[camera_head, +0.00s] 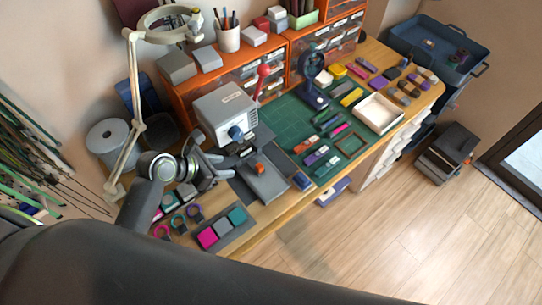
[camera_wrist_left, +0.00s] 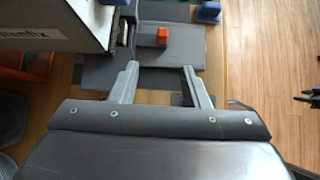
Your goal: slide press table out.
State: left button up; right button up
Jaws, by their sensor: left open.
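The press (camera_head: 222,110) is a pale grey box with a blue knob and a red-tipped lever, standing at the left part of the bench. Its grey table (camera_head: 268,186) lies low in front of it, with a small orange block (camera_head: 259,169) on top. In the left wrist view the press table (camera_wrist_left: 185,48) and the orange block (camera_wrist_left: 162,36) lie just beyond my fingertips. My left gripper (camera_head: 228,162) is open and empty beside the press; its two fingers (camera_wrist_left: 160,80) point toward the table, apart from the orange block.
A lamp arm (camera_head: 135,100) rises left of the press. A tray with coloured blocks (camera_head: 222,231) lies at the near bench edge. A green cutting mat (camera_head: 290,122) with tools and a white tray (camera_head: 379,112) are to the right.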

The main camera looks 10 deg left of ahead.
pick_arm(q)
send_near(259, 165)
jog(key=x, duration=0.7)
jog(key=shift+w+d+f, duration=0.1)
jog(key=shift+f, duration=0.2)
jog(key=shift+b+x, duration=0.3)
jog(key=shift+x, duration=1)
pick_arm(e)
jog(key=shift+s+a+f, duration=0.2)
jog(key=shift+s, duration=0.1)
pick_arm(q)
jog(key=shift+c, duration=0.4)
grip_shut()
pick_arm(e)
jog(key=shift+s+a, duration=0.1)
jog(key=shift+a, duration=0.05)
